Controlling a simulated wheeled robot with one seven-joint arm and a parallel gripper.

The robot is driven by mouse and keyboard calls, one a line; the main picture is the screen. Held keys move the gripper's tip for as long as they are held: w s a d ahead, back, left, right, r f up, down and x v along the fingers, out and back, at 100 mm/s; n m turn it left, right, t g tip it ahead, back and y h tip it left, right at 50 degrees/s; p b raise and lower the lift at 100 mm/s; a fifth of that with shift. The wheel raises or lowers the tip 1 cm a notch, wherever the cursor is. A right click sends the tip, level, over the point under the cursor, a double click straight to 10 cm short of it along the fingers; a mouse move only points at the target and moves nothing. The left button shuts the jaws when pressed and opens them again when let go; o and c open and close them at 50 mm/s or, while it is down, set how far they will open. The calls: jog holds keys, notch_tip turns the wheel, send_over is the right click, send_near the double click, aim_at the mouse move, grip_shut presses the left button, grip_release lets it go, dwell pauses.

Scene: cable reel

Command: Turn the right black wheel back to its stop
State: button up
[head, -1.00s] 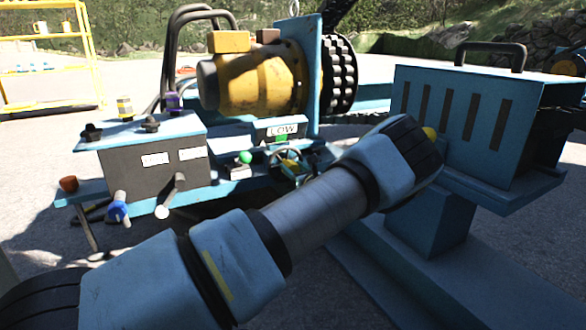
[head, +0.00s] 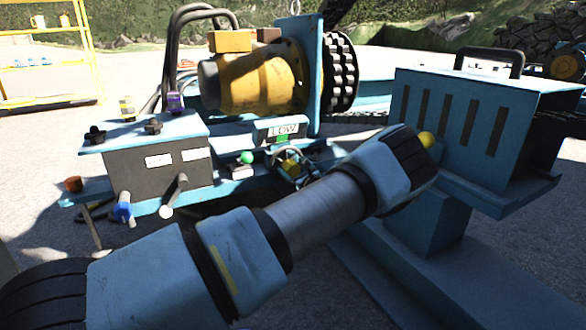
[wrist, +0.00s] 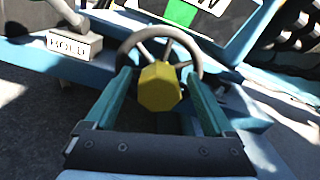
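A black spoked wheel (wrist: 128,44) with a yellow faceted hub (wrist: 160,87) fills the middle of the wrist view. It also shows in the head view as a small dark ring with a yellow centre (head: 290,165), partly behind my arm. My gripper (wrist: 159,76) is open, with one teal finger on each side of the hub. Gaps show between the fingers and the hub. The fingertips overlap the wheel's rim in the picture; I cannot tell whether they touch it. In the head view my arm hides most of the gripper.
A green-marked LOW display (head: 283,130) stands behind the wheel. A control box (head: 155,165) with black knobs stands left, a yellow motor (head: 250,80) behind, and a slotted blue cabinet (head: 480,125) right.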

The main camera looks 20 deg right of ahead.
jog(key=s+d+p, duration=0.1)
jog(key=s+p, duration=0.3)
jog(key=s, duration=0.6)
jog(key=shift+s+d+p, duration=0.15)
jog(key=shift+s+p, duration=0.15)
jog(key=shift+s, duration=0.05)
